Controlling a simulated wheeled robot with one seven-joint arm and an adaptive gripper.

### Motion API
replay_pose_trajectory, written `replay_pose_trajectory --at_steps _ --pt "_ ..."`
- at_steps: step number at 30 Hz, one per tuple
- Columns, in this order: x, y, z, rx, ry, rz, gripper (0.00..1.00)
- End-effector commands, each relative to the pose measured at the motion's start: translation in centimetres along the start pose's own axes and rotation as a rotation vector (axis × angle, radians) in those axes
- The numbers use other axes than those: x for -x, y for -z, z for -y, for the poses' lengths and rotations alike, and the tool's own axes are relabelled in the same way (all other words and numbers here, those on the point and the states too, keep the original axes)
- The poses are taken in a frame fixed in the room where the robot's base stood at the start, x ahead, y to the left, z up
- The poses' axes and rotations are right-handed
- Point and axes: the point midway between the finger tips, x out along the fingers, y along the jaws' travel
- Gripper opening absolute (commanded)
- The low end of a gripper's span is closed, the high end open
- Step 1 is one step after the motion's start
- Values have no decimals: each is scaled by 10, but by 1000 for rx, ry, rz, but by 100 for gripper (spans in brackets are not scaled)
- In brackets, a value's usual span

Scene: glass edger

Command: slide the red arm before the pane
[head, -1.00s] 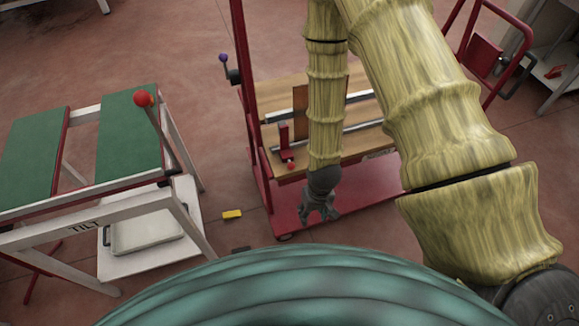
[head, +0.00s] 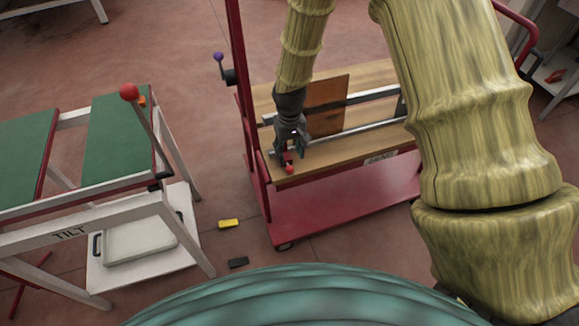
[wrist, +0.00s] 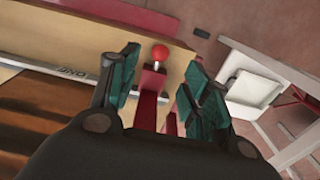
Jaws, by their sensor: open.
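The red arm (head: 287,158) stands on the wooden bed of the red-framed edger, with a red ball (head: 290,169) at its near end. The brown pane (head: 327,104) stands upright on the bed, just right of my gripper. My gripper (head: 291,146) is low over the red arm and hides much of it. In the wrist view the red arm (wrist: 150,104) lies between the teal finger pads of my open gripper (wrist: 163,85), and the red ball (wrist: 159,52) shows beyond them. Whether a pad touches the arm I cannot tell.
Silver rails (head: 365,133) run along the bed (head: 350,150). A purple-knobbed lever (head: 218,57) sits on the red post at left. A green-topped tilt table (head: 115,140) with a red-knobbed lever stands left. A yellow block (head: 228,223) and dark block (head: 238,263) lie on the floor.

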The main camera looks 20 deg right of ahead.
Motion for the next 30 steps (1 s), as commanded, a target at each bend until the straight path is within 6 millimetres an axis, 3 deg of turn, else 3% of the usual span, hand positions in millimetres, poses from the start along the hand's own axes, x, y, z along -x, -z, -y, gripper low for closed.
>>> replay_pose_trajectory --at_steps 18,30 --pt "-72 -1 0 -1 0 1 48" --pt "-83 0 0 0 0 -1 48"
